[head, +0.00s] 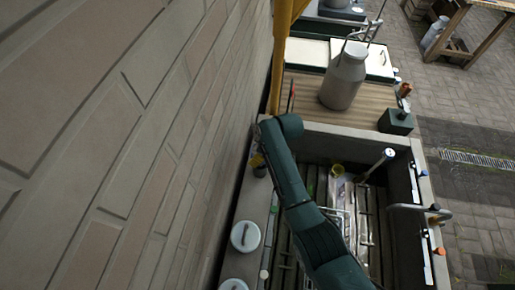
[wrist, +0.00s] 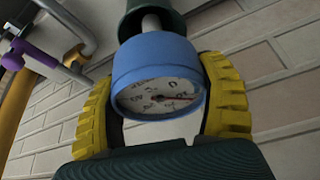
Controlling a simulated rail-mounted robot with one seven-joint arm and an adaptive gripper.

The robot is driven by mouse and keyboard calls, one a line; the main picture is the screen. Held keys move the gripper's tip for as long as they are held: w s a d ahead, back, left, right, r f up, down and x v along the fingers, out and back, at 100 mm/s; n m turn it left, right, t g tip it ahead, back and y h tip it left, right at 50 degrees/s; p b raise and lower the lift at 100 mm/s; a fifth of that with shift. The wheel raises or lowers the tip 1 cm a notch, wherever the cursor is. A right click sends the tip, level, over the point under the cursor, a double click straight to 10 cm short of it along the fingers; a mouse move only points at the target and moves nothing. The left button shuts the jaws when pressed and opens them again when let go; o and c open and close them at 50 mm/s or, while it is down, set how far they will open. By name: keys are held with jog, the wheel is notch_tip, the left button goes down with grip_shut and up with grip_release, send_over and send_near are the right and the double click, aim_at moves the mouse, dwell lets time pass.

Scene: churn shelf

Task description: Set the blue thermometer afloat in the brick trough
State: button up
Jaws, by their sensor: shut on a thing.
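The blue thermometer (wrist: 158,75) has a round blue head with a white dial and a red needle in the wrist view. My gripper (wrist: 165,105) is shut on this head, with a yellow ribbed finger on each side. A grey stem runs from the head to a dark green round part (wrist: 150,14); I cannot tell how far it goes in. In the head view my gripper (head: 257,160) is small, at the ledge beside the wall, above a dark cup-like thing (head: 260,171). A grey-walled trough with a slatted floor (head: 370,232) lies right of it; I cannot tell whether it is brick.
A brick wall (head: 130,130) closes the left side. White lids (head: 245,236) lie on the ledge. A metal churn (head: 343,76) and a dark green box (head: 396,122) stand beyond the trough. A yellow post (head: 282,50) rises by the wall. A metal pipe (head: 420,209) crosses the right rim.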

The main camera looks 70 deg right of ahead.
jog(key=shift+r+p, duration=2.1)
jog(key=shift+r, duration=1.2)
